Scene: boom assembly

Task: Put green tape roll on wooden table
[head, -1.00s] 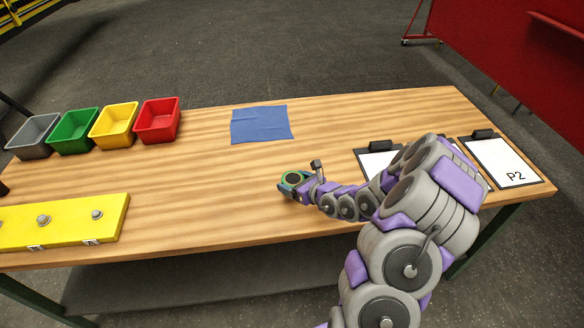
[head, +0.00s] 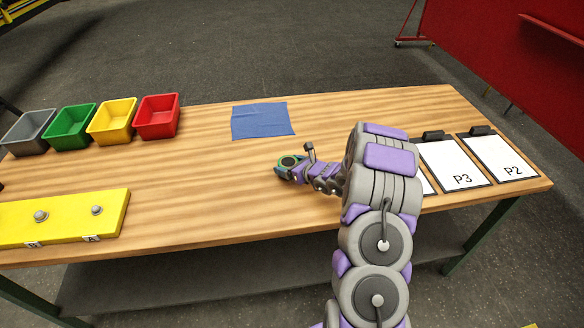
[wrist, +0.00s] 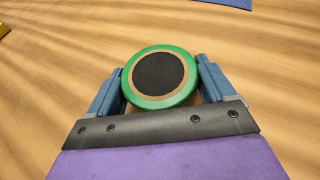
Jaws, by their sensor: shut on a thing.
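The green tape roll (wrist: 160,103) is a green ring with a tan inner rim and a dark centre. In the wrist view it sits between the two blue fingers of my gripper (wrist: 164,84), which is shut on it. In the head view the roll (head: 289,162) and my gripper (head: 287,168) are over the middle of the wooden table (head: 210,185). The roll's face is turned up toward the wrist camera. I cannot tell whether its underside touches the table. The fingers hide parts of its sides.
A blue cloth (head: 262,120) lies behind the gripper. Grey (head: 29,132), green (head: 71,127), yellow (head: 111,121) and red bins (head: 157,117) stand at the back left. A yellow block with knobs (head: 65,217) is front left. Clipboards (head: 455,165) lie at the right. The table's middle left is clear.

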